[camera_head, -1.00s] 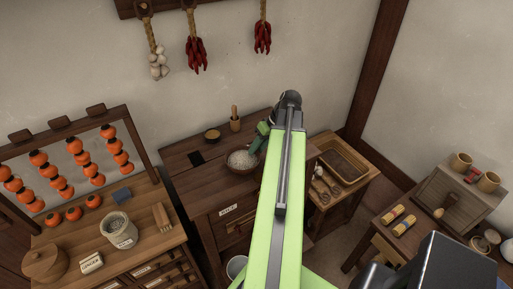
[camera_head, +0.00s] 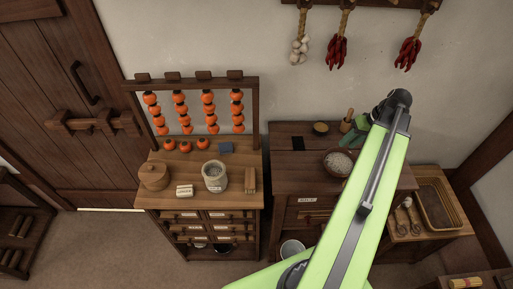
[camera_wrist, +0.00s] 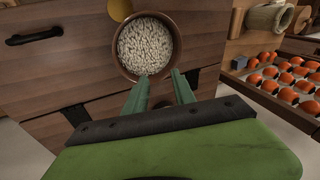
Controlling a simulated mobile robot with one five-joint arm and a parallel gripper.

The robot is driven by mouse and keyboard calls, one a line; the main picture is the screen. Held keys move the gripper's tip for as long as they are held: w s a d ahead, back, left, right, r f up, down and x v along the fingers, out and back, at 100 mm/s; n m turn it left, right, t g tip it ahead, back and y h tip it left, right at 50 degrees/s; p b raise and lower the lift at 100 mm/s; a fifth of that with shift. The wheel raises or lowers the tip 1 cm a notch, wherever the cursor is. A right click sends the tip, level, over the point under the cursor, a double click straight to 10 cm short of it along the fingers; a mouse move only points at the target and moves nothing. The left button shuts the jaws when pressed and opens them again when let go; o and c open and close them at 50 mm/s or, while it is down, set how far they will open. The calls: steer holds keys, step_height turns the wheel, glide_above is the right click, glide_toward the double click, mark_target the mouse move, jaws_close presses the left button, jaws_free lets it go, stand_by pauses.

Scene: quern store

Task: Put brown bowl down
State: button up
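The brown bowl (camera_head: 338,163), filled with whitish grains, is at the top of the dark wooden cabinet (camera_head: 285,182), near its front. It stands upright. In the wrist view the bowl (camera_wrist: 150,48) lies just past my fingertips. My gripper (camera_head: 357,137) is at the bowl's back right side. In the wrist view its two green fingers (camera_wrist: 160,80) are apart, with a clear gap between them. Their tips reach the near rim; whether they touch it I cannot tell. The underside of the bowl is hidden.
A small bowl (camera_head: 320,128) and a mortar with pestle (camera_head: 347,121) stand behind on the cabinet. A low chest (camera_head: 150,197) with a jar (camera_head: 214,176) and persimmon rack (camera_head: 196,82) is left. A tray (camera_head: 437,207) is right. The cabinet's left top is fairly clear.

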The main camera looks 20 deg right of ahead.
steer(key=w+a+f+n+g, duration=0.1)
steer(key=w+a, duration=0.3)
steer(key=a, duration=0.3)
steer(key=w+a+g, duration=0.1)
steer(key=w+a, duration=0.4)
steer(key=a, duration=0.2)
steer(key=w+a+n+h, duration=0.1)
steer(key=w+a, duration=0.1)
steer(key=a, duration=1.1)
steer(key=w+a+n+g+h, duration=0.1)
steer(key=w+a+h, duration=0.1)
steer(key=a, duration=1.2)
steer(key=shift+w+f+h, duration=0.25)
steer(key=shift+f+h, duration=0.05)
steer(key=shift+f, duration=0.1)
steer(key=shift+s+f, duration=0.1)
